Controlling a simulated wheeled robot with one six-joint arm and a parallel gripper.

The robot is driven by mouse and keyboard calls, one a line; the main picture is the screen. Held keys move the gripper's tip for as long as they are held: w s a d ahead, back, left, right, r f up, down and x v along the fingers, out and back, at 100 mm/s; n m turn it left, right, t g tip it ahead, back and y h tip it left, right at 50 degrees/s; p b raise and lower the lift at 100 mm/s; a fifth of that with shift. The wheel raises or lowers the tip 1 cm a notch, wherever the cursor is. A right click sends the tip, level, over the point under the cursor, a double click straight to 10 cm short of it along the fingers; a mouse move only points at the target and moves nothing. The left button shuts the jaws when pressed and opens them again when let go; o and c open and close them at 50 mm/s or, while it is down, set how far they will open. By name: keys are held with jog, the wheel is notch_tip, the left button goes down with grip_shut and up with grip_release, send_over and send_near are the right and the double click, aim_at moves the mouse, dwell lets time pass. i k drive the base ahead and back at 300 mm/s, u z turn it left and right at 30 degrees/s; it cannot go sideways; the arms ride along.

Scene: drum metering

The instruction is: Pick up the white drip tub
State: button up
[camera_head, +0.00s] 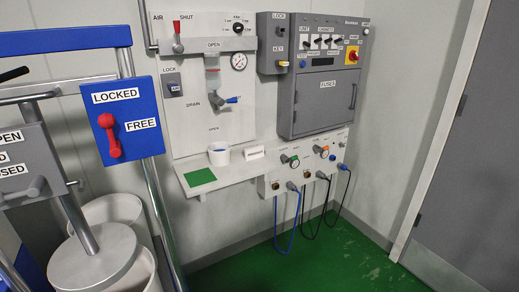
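The white drip tub (219,158) is a small open round container. It stands upright on the light shelf (232,175) at the foot of the white wall panel, below a blue-handled drain valve (226,101). My gripper is not in view, and nothing is seen touching the tub.
A green square (200,177) lies in front of the tub, and a small white label (254,153) stands to its right. Blue rails with a LOCKED/FREE box (130,120) and white drums (100,258) crowd the left. Green floor (330,260) is open.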

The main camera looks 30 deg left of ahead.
aim_at(220, 154)
jog(key=z, duration=0.15)
jog(key=i, duration=2)
jog(key=u, duration=1.55)
jog(key=i, duration=0.75)
jog(key=u, duration=0.7)
jog(key=i, duration=0.45)
jog(key=z, duration=0.05)
